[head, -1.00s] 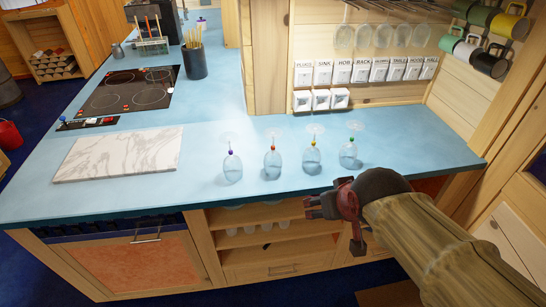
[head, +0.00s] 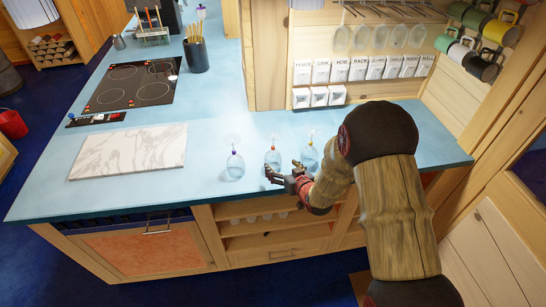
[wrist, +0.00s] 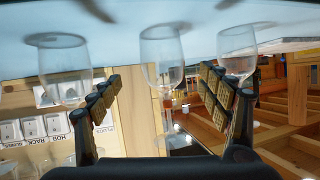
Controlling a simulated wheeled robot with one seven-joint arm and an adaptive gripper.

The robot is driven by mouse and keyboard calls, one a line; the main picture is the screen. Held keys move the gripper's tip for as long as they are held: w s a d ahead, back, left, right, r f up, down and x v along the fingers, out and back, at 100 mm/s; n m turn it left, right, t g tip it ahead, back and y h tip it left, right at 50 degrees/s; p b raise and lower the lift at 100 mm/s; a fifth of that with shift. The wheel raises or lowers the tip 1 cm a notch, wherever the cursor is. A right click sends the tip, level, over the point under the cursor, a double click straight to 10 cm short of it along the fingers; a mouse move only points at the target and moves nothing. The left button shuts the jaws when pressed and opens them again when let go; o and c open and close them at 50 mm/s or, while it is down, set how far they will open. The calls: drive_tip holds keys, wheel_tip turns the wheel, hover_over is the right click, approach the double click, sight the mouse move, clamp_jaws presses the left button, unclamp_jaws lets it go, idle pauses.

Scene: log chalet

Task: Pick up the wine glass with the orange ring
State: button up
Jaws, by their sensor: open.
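Three wine glasses stand upside down near the counter's front edge in the head view, each with a small coloured ring on its stem. The middle one (head: 272,159) has a red-orange ring. The left one (head: 235,166) has a purple-blue ring. My gripper (head: 283,174) is open, low over the counter edge, just in front of the red-orange ringed glass. In the wrist view, turned upside down, a glass (wrist: 162,48) stands between the two spread fingers, slightly beyond their tips.
Neighbouring glasses flank the fingers in the wrist view, at left (wrist: 66,75) and right (wrist: 238,52). A marble board (head: 128,150) and a hob (head: 134,86) lie to the left on the blue counter (head: 215,115). Hanging glasses and labelled boxes (head: 345,70) are behind.

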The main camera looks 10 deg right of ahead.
sight(273, 160)
drive_tip(key=shift+a+b+x, duration=0.1)
drive_tip(key=shift+b+x, duration=0.15)
drive_tip(key=shift+x, duration=1.75)
drive_tip(key=shift+a+b+x, duration=0.15)
drive_tip(key=shift+b+x, duration=0.1)
drive_tip(key=shift+x, duration=1.7)
drive_tip(key=shift+s, duration=0.1)
drive_tip(key=shift+c, duration=1.4)
drive_tip(key=c, duration=0.7)
drive_tip(key=shift+c, duration=0.3)
